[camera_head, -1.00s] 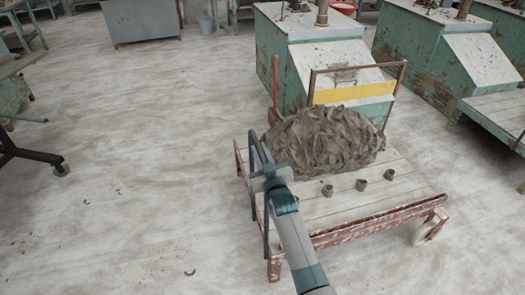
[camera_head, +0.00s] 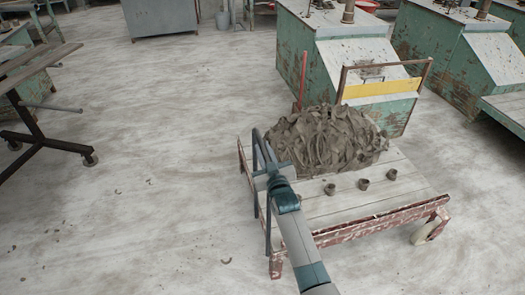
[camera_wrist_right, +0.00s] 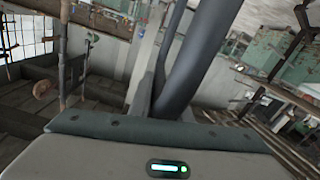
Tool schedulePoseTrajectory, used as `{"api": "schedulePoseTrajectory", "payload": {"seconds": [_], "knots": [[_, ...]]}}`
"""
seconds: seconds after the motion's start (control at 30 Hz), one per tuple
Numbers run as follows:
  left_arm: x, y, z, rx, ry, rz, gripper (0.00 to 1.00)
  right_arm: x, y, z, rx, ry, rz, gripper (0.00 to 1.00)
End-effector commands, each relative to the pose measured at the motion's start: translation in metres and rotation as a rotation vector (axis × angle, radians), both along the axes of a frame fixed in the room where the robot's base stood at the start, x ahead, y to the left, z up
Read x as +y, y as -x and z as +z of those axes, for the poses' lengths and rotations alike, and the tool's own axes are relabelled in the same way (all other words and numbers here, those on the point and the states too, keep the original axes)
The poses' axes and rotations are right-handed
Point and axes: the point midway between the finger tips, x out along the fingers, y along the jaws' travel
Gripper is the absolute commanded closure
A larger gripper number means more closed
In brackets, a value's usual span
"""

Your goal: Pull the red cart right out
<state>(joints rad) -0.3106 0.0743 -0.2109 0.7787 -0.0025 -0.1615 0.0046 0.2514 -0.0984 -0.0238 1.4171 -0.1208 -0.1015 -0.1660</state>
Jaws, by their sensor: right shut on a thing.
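The red cart (camera_head: 345,238) has a worn red frame, a grey plank deck and a pale wheel at its front right. A heap of grey clay trimmings (camera_head: 327,140) and several small clay cups (camera_head: 363,184) are on the deck. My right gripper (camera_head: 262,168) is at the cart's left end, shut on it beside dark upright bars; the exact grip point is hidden. The right wrist view shows a thick dark bar (camera_wrist_right: 195,65) close up. My left gripper is not in view.
More green machines (camera_head: 440,60) stand at right. A dark stand (camera_head: 45,140) is at far left. The floor (camera_head: 140,180) left of the cart is open.

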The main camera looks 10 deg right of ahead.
Motion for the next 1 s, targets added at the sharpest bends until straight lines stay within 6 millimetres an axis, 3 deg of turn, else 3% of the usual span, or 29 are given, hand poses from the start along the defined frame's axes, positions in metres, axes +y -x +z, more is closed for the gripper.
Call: {"api": "schedulePoseTrajectory", "payload": {"seconds": [0.27, 0.3, 0.37, 0.77, 1.0], "knots": [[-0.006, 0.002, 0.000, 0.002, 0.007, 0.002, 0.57, -0.001, 0.000, -0.001, 0.002, 0.000, -0.001, 1.00], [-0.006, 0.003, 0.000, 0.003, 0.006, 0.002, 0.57, -0.002, 0.000, -0.001, 0.002, 0.000, -0.001, 0.78], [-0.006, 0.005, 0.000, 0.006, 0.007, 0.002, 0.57, -0.002, 0.000, -0.001, 0.001, 0.000, -0.002, 0.64], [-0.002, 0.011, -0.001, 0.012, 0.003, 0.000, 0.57, -0.001, 0.002, 0.000, 0.000, 0.000, -0.001, 0.64], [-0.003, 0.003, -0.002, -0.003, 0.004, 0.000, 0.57, -0.002, 0.018, -0.001, 0.000, 0.000, -0.002, 0.64]]}}
